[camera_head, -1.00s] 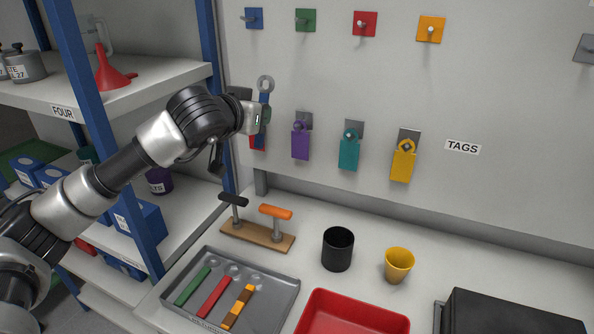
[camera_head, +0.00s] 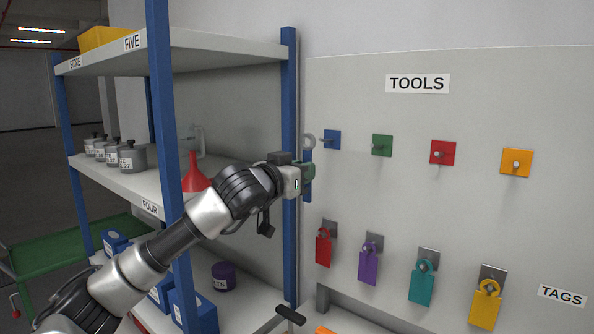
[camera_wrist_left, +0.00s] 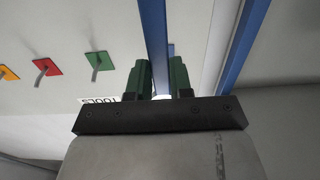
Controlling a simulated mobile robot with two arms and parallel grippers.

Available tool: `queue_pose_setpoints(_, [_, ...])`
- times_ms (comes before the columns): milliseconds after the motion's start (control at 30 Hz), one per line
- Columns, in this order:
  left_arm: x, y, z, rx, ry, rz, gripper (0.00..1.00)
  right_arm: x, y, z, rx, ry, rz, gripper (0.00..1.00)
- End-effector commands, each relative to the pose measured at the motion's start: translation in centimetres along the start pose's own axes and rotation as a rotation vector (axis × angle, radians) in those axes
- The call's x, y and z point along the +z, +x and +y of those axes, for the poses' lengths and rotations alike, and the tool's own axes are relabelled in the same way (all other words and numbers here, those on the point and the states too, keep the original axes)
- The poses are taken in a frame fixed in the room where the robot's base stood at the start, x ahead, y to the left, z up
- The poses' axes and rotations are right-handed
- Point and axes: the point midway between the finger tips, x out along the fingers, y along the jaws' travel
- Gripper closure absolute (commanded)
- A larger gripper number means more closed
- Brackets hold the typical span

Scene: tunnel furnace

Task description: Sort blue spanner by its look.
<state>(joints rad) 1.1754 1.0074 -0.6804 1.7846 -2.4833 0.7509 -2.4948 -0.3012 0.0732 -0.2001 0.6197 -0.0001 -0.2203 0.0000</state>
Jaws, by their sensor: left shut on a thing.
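My left gripper (camera_head: 306,172) is shut on the blue spanner (camera_head: 307,190), which hangs upright with its grey ring end up, just left of the blue square peg plate (camera_head: 332,139). In the left wrist view the blue spanner (camera_wrist_left: 154,40) runs between the green fingers of my left gripper (camera_wrist_left: 158,82). To the right on the board are the green (camera_head: 382,145), red (camera_head: 442,152) and orange (camera_head: 516,162) peg plates, with no tools on their pegs. My right gripper is out of view.
The TOOLS label (camera_head: 418,84) is above the pegs. Red (camera_head: 323,248), purple (camera_head: 369,264), teal (camera_head: 421,286) and yellow (camera_head: 485,307) tags hang below. A blue-posted shelf (camera_head: 289,110) stands close on the left, with a red funnel (camera_head: 194,176).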

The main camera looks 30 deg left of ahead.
Motion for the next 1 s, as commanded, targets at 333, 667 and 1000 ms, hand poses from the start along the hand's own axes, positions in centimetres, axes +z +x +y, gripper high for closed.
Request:
queue_pose_setpoints(333, [0.0, 2.1, 0.1, 0.001, -0.001, 0.001, 1.0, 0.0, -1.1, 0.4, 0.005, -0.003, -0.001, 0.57])
queue_pose_setpoints(667, [0.2, 4.1, 0.1, 0.001, -0.001, 0.0, 1.0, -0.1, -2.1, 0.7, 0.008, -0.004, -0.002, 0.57])
queue_pose_setpoints(1000, [0.7, 6.0, 0.0, 0.0, -0.002, -0.001, 1.0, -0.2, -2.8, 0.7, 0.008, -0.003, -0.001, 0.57])
